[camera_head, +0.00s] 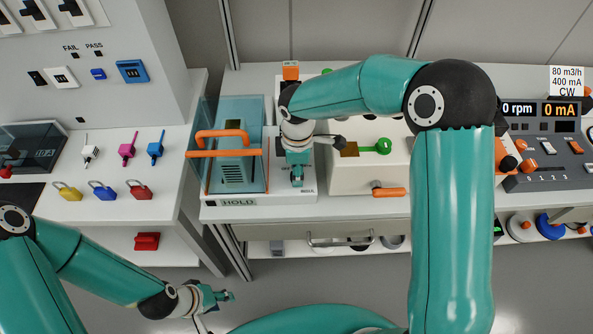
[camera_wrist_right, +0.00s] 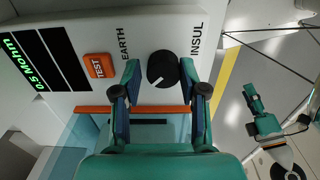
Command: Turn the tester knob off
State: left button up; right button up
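The tester (camera_head: 222,212) is a white unit with a clear box, orange handles and a HOLD label. Its round black knob (camera_wrist_right: 162,69) shows in the right wrist view between the printed words EARTH and INSUL. The knob's white mark points down and slightly left in that view. My right gripper (camera_wrist_right: 160,78) is open, with one finger on each side of the knob; I cannot tell whether they touch it. In the head view my right gripper (camera_head: 297,178) covers the knob. My left gripper (camera_head: 217,300) is low at the front, away from the tester, and looks open and empty.
An orange TEST button (camera_wrist_right: 99,66) and a green-lit display (camera_wrist_right: 22,62) are beside the knob. A cream box with a green knob (camera_head: 383,146) stands right of the tester. Padlocks (camera_head: 102,190) lie on the left counter. The floor in front is clear.

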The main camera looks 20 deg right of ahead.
jog(key=shift+o, duration=1)
jog(key=shift+s, duration=0.1)
notch_tip(320, 180, up, 12)
jog(key=shift+f, duration=0.15)
